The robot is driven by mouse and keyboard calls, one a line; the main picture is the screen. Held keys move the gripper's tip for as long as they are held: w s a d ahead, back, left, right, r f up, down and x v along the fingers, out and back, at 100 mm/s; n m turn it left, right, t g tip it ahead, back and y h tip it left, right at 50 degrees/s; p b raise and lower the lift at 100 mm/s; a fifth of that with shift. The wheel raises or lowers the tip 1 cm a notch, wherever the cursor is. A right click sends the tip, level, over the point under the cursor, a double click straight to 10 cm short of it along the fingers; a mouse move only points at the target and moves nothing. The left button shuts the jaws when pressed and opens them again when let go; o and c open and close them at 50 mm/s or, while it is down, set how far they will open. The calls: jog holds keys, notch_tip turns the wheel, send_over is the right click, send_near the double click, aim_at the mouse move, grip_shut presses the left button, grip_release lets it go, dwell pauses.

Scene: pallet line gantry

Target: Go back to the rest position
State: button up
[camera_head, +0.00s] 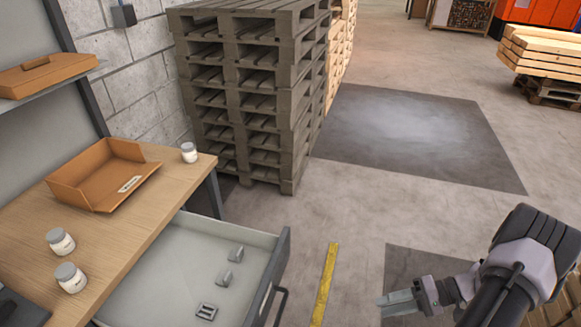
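My gripper (397,301) is at the lower right, above the floor and pointing left. Its pale fingers show side-on, so I cannot tell whether they are apart or together. No object shows between them. The gripper is to the right of the open drawer (168,262) and apart from it, with a yellow floor line (324,284) showing between them.
The drawer sticks out from a wooden workbench (150,222), with several small grey parts inside. An orange tray (84,188) and white jars (60,242) stand on the bench. Stacked pallets (244,90) rise behind it. Open floor (350,215) lies beyond the gripper.

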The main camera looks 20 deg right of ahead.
jog(key=w+a+r+n+g+h, duration=0.1)
jog(key=w+a+r+h, duration=0.2)
jog(key=r, duration=0.4)
jog(key=w+a+r+g+h, duration=0.1)
jog(key=w+a+r+g, duration=0.1)
jog(key=a+r, duration=0.45)
jog(key=w+a+r+n+g+h, duration=0.1)
jog(key=w+a+r+h, duration=0.15)
jog(key=r, duration=0.55)
jog(key=s+a+r+t+h, duration=0.1)
jog(key=s+a+r, duration=0.3)
jog(key=a, duration=0.4)
jog(key=s+a+r+t+h, duration=0.2)
jog(key=s+a+r+t, duration=0.2)
jog(key=a+r, duration=0.3)
jog(key=shift+s+a+r, duration=0.25)
jog(key=shift+s+a, duration=0.45)
jog(key=shift+a, duration=0.15)
